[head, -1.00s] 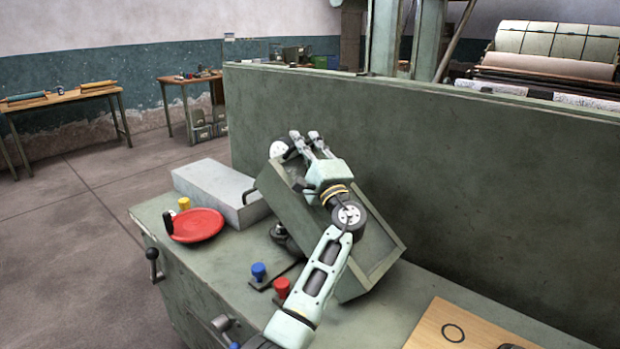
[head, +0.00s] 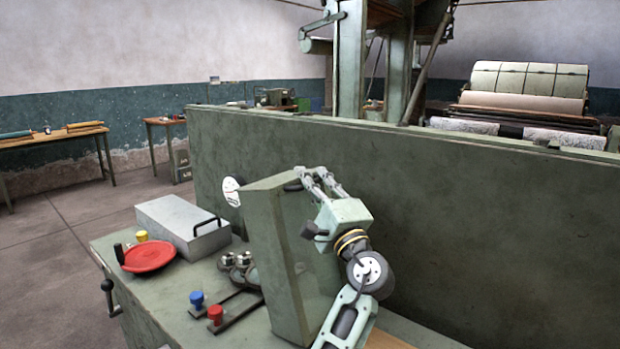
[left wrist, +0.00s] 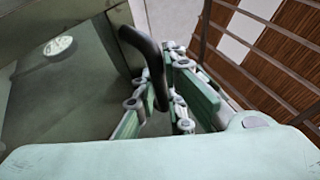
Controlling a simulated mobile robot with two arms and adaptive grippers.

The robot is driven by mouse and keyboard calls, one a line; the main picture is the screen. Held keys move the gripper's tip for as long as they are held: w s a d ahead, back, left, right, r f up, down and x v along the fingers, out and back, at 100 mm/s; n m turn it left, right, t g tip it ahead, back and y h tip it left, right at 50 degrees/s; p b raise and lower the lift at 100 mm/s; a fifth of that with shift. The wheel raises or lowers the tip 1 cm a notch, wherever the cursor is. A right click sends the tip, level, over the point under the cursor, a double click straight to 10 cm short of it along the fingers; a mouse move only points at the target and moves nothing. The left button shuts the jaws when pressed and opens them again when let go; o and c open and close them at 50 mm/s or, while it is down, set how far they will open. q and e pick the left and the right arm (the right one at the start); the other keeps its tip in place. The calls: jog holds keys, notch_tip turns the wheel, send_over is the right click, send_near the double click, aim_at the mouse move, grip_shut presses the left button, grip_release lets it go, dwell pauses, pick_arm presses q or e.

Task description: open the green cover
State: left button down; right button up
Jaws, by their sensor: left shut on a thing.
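The green cover (head: 268,245) is a box-like lid on the bench, swung up to nearly upright, with its narrow side towards me. My left gripper (head: 316,181) is at its upper right end, the arm reaching up from below. In the left wrist view the left gripper's fingers (left wrist: 160,98) are closed around a black curved handle (left wrist: 148,52) on the cover, whose green surface also shows there (left wrist: 70,100). Metal fittings (head: 240,262) show on the bench left of the cover. My right gripper is not in view.
Left of the cover stand a grey metal box (head: 182,224) with a black handle, a red handwheel (head: 150,256), and blue (head: 197,299) and red (head: 215,313) knobs. A tall green wall (head: 450,210) runs behind, with a round white dial (head: 231,191) showing beside the cover.

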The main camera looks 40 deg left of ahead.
pick_arm(q)
jog(key=shift+d, duration=0.2)
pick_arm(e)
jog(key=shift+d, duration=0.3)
pick_arm(q)
jog(key=shift+f, duration=0.1)
jog(key=c, duration=1.8)
grip_release()
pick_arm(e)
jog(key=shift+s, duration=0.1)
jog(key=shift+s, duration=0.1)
pick_arm(q)
jog(key=v, duration=1.2)
jog(key=shift+s+f, duration=0.1)
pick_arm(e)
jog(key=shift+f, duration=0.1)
